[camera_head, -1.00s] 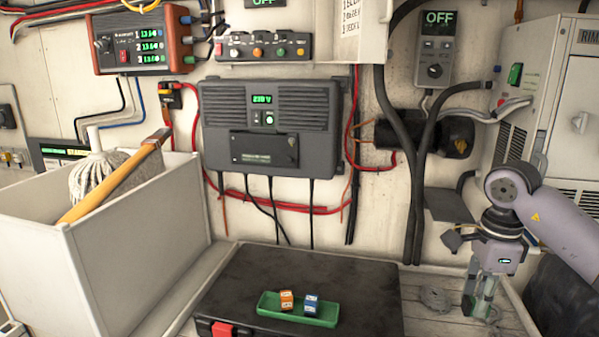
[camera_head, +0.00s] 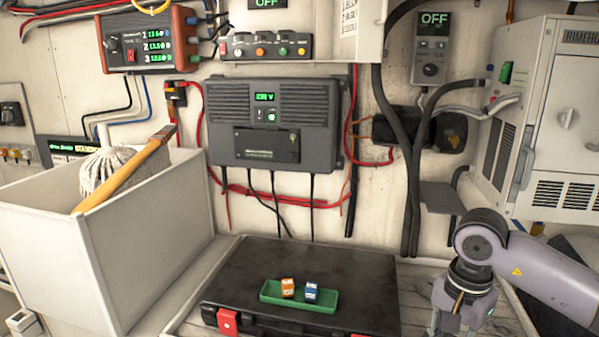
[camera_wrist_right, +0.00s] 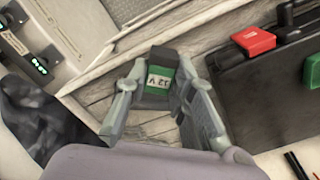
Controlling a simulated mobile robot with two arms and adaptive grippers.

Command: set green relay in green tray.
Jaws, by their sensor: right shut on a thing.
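The green relay (camera_wrist_right: 160,78), a small block with a dark top and a white label, is between the fingers of my right gripper (camera_wrist_right: 158,92) in the right wrist view. That gripper is shut on it. In the head view my right gripper (camera_head: 456,318) is at the lower right, right of the black case, with its fingertips cut off by the bottom edge; the relay is not visible there. The green tray (camera_head: 325,303) lies on the black case and holds an orange relay (camera_head: 288,288) and a blue relay (camera_head: 311,291). My left gripper is not in view.
The black case (camera_head: 370,285) has a red latch (camera_head: 228,321) at its front. A white bin (camera_head: 150,250) with a mop (camera_head: 105,172) and a wooden handle stands left. Cables and electrical boxes line the wall behind. The case top around the tray is clear.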

